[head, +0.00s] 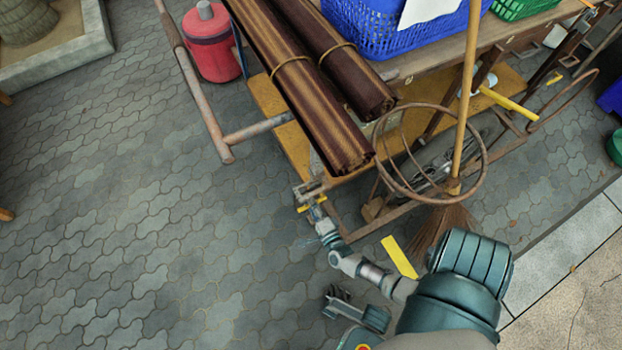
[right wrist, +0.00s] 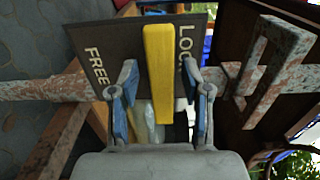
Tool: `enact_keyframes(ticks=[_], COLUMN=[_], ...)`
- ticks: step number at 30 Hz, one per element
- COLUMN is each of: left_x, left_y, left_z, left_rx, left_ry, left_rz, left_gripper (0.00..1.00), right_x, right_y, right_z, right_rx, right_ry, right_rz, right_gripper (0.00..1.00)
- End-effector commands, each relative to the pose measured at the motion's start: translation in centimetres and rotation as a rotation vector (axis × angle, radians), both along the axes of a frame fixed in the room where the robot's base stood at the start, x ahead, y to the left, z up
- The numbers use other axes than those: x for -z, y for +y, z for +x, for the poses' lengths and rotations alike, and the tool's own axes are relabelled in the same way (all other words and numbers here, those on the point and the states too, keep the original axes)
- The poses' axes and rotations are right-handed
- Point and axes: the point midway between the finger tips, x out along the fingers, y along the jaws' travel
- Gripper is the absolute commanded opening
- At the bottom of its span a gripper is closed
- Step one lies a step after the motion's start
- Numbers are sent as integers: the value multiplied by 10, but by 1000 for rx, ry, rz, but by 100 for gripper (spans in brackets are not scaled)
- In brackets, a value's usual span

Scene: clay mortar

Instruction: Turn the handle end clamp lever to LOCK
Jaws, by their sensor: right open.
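The yellow clamp lever (right wrist: 158,75) stands nearly upright in the right wrist view, in front of a dark plate (right wrist: 128,42). The plate reads FREE on the left and LOCK on the right; the lever is between the words, closer to LOCK. My right gripper (right wrist: 165,90) is open, one finger on each side of the lever, with visible gaps. In the head view, my right gripper (head: 316,216) is at the cart's near corner by the lever (head: 311,203). My left gripper (head: 335,301) is low in the head view, away from the lever; its finger opening is unclear.
A rusty bar (right wrist: 45,88) crosses behind the plate in the right wrist view. The cart carries rolled mats (head: 310,85) and a blue basket (head: 380,35). A broom (head: 465,100) and a rusty ring (head: 378,150) are on the right. Paving on the left is clear.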

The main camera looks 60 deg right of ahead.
Motion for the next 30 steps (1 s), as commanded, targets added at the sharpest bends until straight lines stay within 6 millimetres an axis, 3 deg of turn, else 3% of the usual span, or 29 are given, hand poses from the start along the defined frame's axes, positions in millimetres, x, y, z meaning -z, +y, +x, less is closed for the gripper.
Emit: enact_keyframes(ticks=[5,18,24,30], left_x=[-1,-1,-1,-1], left_y=[0,0,0,0], left_z=[-3,-2,-2,-1], left_rx=[0,0,0,0], left_ry=[-2,-3,-3,-3], left_rz=[0,-1,-1,-1], left_gripper=[40,40,40,40], right_x=[1,2,2,2], right_y=[6,51,61,62], right_z=[-9,-86,-101,-102], right_rx=[-2,1,1,1], right_ry=[2,2,1,1], right_rz=[1,2,2,2], right_gripper=[48,48,48,48])
